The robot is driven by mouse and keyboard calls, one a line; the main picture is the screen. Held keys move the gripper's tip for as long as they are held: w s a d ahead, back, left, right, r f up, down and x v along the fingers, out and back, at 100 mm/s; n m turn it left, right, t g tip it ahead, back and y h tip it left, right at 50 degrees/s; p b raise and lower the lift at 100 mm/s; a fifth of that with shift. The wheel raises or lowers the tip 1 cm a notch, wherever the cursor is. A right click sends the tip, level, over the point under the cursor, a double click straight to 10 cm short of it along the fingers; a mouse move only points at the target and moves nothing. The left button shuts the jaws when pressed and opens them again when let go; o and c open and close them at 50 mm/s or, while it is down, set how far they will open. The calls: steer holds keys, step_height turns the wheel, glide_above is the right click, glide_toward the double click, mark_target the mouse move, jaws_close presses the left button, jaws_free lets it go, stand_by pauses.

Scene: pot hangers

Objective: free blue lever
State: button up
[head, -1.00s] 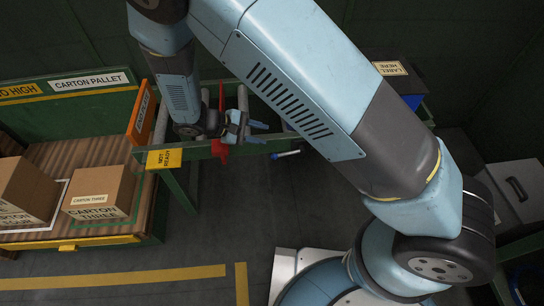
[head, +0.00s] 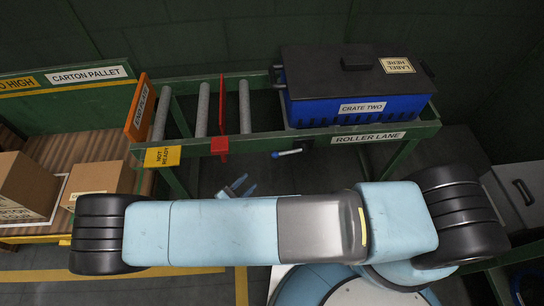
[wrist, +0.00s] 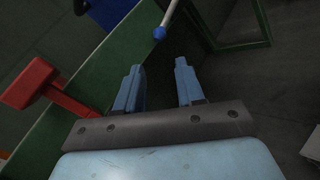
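The blue lever (head: 287,153) is a short pale rod with a blue end, sticking out from the front side of the roller lane. In the wrist view its rod and blue knob (wrist: 159,33) show just beyond my fingertips, near the middle of the gap between them. My gripper (head: 238,186) is open and empty, to the left of the lever and lower in the head view. It also shows in the wrist view (wrist: 160,75). My arm hides part of my wrist in the head view.
A red stop (head: 220,145) sits on the lane's front rail left of the lever. The blue crate two (head: 405,105), with a black lid, stands on the roller lane's right part. Bare rollers (head: 203,108) lie to its left. Cartons (head: 97,178) stand on the left pallet.

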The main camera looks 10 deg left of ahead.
steer(key=x, duration=1.4)
steer(key=shift+a+f, duration=0.1)
jaws_close()
